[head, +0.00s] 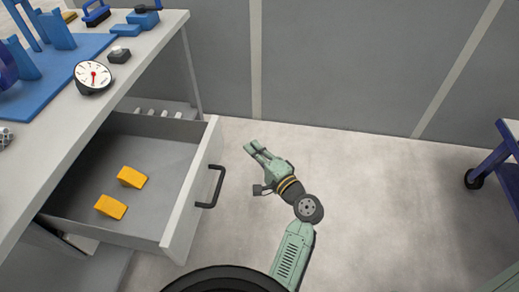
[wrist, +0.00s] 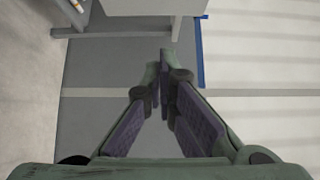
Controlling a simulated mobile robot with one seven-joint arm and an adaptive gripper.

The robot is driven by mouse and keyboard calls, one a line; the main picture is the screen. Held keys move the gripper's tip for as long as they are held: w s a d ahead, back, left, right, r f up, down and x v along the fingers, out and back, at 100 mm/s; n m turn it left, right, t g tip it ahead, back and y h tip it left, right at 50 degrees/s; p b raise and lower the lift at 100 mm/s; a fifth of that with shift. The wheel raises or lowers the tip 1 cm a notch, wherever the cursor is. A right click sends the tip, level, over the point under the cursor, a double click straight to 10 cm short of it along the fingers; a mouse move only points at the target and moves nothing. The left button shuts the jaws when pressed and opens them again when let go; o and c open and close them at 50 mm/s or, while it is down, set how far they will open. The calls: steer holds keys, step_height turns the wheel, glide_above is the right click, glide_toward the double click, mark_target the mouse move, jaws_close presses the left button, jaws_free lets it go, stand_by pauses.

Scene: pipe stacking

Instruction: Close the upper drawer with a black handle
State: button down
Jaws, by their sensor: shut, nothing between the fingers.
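The upper drawer (head: 190,190) is grey and stands pulled out from under the workbench. Two yellow wedge-shaped blocks (head: 132,177) (head: 110,207) lie inside it. Its black handle (head: 211,187) is a bar on the outer front face. My gripper (head: 251,147) is in the open space to the right of the drawer front, beyond the handle and apart from it. In the wrist view, my gripper (wrist: 160,65) has its fingers together with nothing held between them. The handle cannot be made out in the wrist view.
The workbench top (head: 140,50) holds a round dial gauge (head: 93,76), a small dark box (head: 119,55) and blue parts on a blue mat (head: 62,93). A blue-framed cart (head: 497,157) stands at the far right. The floor (head: 370,200) between is clear. A grey wall is behind.

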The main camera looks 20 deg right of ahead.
steer(key=w+a+p, duration=0.3)
steer(key=w+a, duration=0.1)
steer(key=w, duration=0.3)
steer(key=shift+a, duration=0.35)
steer(key=shift+w, duration=0.2)
